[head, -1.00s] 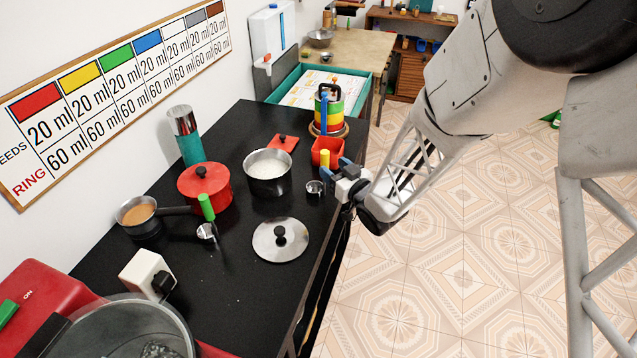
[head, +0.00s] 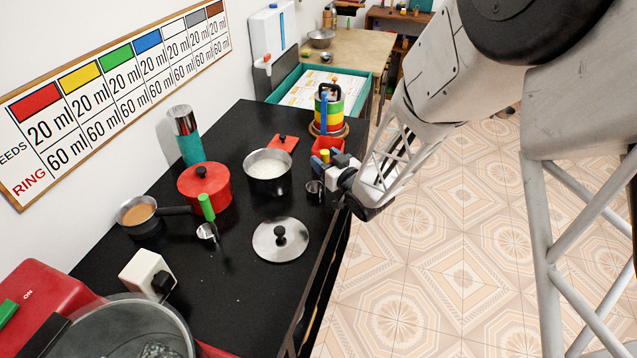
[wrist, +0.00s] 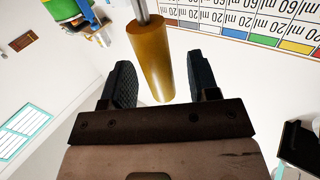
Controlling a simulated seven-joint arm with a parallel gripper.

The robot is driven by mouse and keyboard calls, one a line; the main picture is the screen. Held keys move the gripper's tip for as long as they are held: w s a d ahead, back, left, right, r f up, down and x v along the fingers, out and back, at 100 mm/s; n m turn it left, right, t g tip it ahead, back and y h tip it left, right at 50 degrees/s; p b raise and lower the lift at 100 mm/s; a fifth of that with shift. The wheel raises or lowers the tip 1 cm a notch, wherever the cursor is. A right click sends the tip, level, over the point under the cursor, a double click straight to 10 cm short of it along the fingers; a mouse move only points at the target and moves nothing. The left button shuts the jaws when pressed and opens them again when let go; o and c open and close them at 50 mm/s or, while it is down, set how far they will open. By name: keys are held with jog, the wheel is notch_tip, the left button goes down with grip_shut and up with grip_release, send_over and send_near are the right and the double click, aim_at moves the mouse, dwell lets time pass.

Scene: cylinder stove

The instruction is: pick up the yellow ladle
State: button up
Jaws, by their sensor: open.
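The yellow ladle stands upright near the right edge of the black counter (head: 225,300). Its yellow handle (head: 324,155) points up, and its small metal cup (head: 315,187) is at the bottom. My gripper (head: 327,158) is at the handle, reaching in from the right. In the wrist view, the yellow handle (wrist: 151,50) lies between my two dark, open fingers (wrist: 162,82), with a gap to each one. The metal shaft shows at the top of that view. The ladle's cup is out of the wrist view.
A green-handled ladle (head: 206,208) stands farther left. A striped stack (head: 328,108) is behind.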

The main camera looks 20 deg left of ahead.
jog(key=shift+x, duration=1)
grip_shut()
jog(key=shift+r, duration=0.15)
